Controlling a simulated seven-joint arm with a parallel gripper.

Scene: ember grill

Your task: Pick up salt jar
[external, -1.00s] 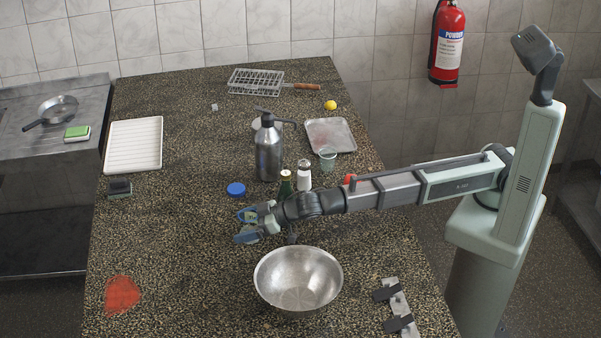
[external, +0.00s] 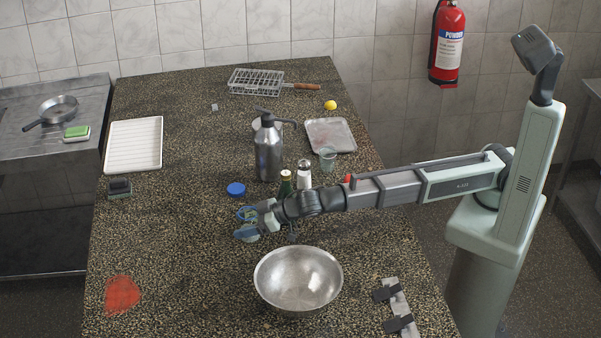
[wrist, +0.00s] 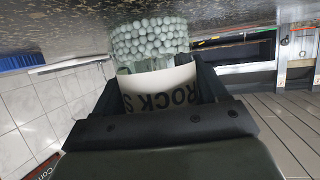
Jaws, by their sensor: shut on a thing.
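The salt jar (wrist: 150,42) is between my fingers in the wrist view. It is clear, full of pale round grains, with a white label (wrist: 158,90) reading "ROCK S", the rest hidden by a finger. My gripper (wrist: 160,84) is shut on it, one dark finger on each side. In the external view my gripper (external: 247,224) is low over the counter, above and left of the steel bowl. There the jar is mostly hidden by the fingers, and I cannot tell whether it touches the counter.
A steel bowl (external: 298,281) stands just below my gripper in the picture. A blue lid (external: 236,189), a dark green bottle (external: 286,184), a white shaker (external: 304,174) and a metal pump bottle (external: 268,150) stand behind. The counter to the left is mostly clear.

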